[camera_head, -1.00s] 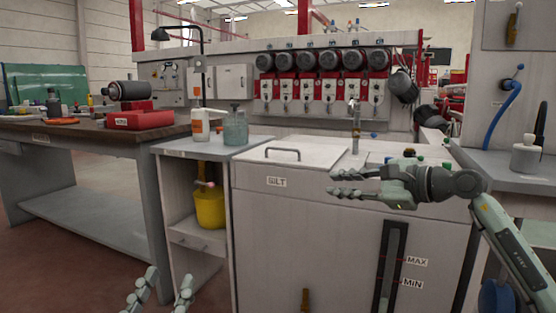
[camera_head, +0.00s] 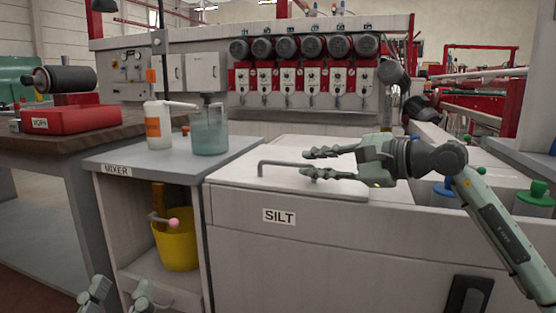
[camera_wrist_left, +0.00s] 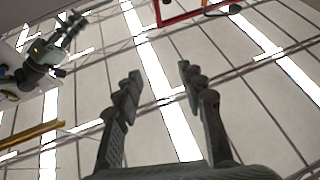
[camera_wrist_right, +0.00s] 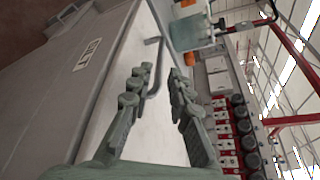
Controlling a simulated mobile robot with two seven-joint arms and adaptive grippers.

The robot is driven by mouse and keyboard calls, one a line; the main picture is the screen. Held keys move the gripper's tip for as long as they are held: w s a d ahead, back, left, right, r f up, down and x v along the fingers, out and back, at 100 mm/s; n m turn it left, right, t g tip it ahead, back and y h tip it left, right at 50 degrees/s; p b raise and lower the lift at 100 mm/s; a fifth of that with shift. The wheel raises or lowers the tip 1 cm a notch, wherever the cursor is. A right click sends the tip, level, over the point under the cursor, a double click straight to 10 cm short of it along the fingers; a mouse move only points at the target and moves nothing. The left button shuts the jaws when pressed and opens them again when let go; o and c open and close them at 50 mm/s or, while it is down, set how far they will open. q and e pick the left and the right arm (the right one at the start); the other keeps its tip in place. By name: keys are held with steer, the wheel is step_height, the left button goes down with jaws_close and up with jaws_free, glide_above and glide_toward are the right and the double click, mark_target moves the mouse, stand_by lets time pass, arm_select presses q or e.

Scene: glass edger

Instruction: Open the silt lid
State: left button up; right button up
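The silt lid (camera_head: 240,180) is a flat pale panel on top of the cabinet whose front carries the SILT label (camera_head: 279,216). The lid lies closed. A grey bar handle (camera_head: 262,168) stands on it. My right gripper (camera_head: 312,164) is open just right of the handle, fingers pointing left. In the right wrist view the handle (camera_wrist_right: 154,68) lies just ahead of and between the open fingertips, and I cannot tell whether they touch it. My left gripper (camera_head: 120,292) is low at the bottom edge, open and empty; its wrist view (camera_wrist_left: 158,85) shows only ceiling between the fingers.
A white bottle (camera_head: 158,125) and a teal jar (camera_head: 210,132) stand on the mixer counter left of the lid. A yellow bucket (camera_head: 178,248) sits on the shelf below. A red box (camera_head: 75,120) is on the left workbench. Blue and green caps are at the right.

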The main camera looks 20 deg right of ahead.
mark_target(290, 164)
steer(key=x, duration=0.7)
steer(key=shift+w+a, duration=0.1)
steer(key=shift+a, duration=0.1)
steer(key=shift+c, duration=0.6)
jaws_close()
